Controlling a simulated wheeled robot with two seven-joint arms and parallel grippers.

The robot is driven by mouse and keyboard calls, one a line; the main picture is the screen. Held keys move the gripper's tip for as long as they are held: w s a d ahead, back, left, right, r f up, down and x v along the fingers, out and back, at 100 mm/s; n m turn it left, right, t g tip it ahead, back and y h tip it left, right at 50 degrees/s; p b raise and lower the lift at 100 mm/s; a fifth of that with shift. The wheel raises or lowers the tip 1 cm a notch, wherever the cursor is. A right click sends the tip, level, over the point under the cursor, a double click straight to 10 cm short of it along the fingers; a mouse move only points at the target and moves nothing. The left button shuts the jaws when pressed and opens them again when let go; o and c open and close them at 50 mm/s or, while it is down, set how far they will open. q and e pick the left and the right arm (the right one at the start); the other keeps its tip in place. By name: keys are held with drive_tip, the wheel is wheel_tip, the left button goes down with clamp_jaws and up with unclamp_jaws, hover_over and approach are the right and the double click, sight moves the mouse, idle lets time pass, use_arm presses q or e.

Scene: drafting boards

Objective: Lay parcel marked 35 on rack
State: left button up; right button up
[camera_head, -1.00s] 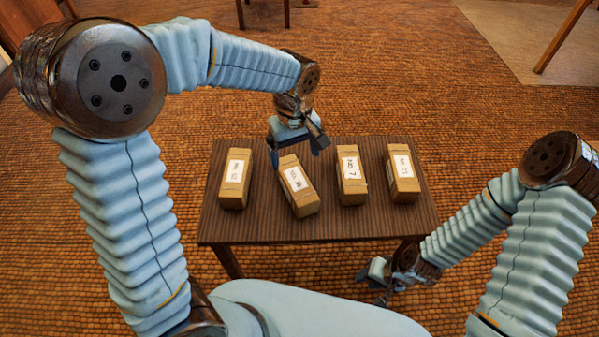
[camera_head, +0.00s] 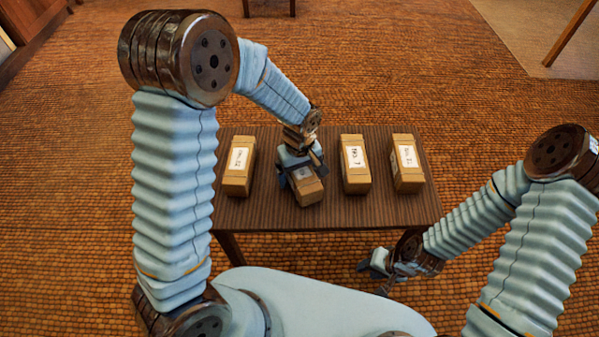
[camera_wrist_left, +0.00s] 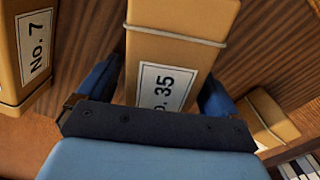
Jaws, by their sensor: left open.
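The parcel marked 35 (camera_wrist_left: 178,60) is a brown box with a white label and a pale band. In the head view the parcel (camera_head: 308,192) lies on the dark table (camera_head: 330,212), second from the left, partly hidden by my left gripper. My left gripper (camera_head: 300,172) is open over the parcel, with a blue finger on each side of it in the left wrist view; contact cannot be told. My right gripper (camera_head: 377,274) is low in front of the table, away from the parcels; its jaws are too small to read. I cannot make out a rack.
Other boxes stand on the table: one at the left (camera_head: 239,166), the parcel labelled No. 7 (camera_head: 354,165) to the right of my left gripper, and another at the far right (camera_head: 407,164). The left wrist view shows a black-and-white striped patch (camera_wrist_left: 302,166) at the lower right corner.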

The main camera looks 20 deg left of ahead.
use_arm(q)
drive_tip(key=shift+r, duration=0.1)
drive_tip(key=c, duration=1.5)
